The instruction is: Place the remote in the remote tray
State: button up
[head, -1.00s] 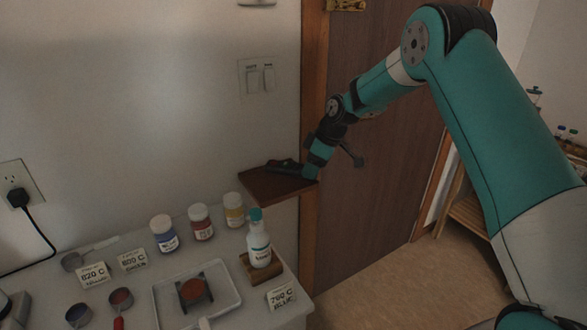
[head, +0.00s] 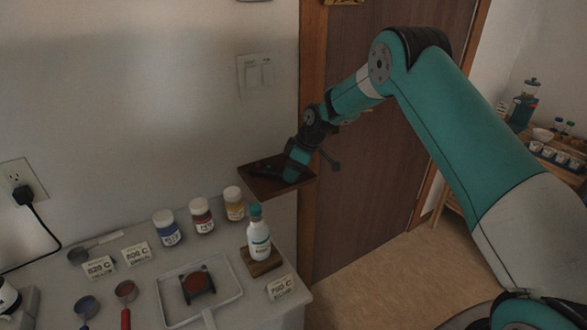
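A brown board-like tray (head: 283,191) juts from the wall beside the door frame, above the white table; it looks like the remote tray. A dark, flat shape (head: 263,169) lies over its top, at the end of my gripper (head: 277,171). It may be the remote, my gripper's fingers, or both; it is too small and dark to tell. My arm reaches in from the right, and its teal end is low over the tray's right half. Whether the fingers are open or shut is not visible.
The white table (head: 120,270) below holds several jars (head: 202,216), a white bottle (head: 258,236) on a wooden block, a white tray (head: 228,298) and label cards. A light switch (head: 256,75) is on the wall above. A door (head: 385,140) stands behind my arm.

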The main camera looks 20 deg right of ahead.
jog(key=shift+r, duration=0.15)
jog(key=b+v, duration=0.2)
jog(key=v, duration=1)
jog(key=s+a+r+m, duration=0.1)
jog(key=s+a+r, duration=0.55)
jog(key=s, duration=0.35)
jog(key=s+a+m+g, duration=0.1)
jog(key=s+a, duration=0.2)
jog(key=s, duration=1.2)
jog(key=s+a+r+m+g, duration=0.1)
jog(key=s+a+m, duration=0.1)
jog(key=s, duration=1.3)
jog(key=shift+a+r+g, duration=0.3)
jog(key=shift+a+r, duration=0.05)
jog(key=shift+a, duration=0.45)
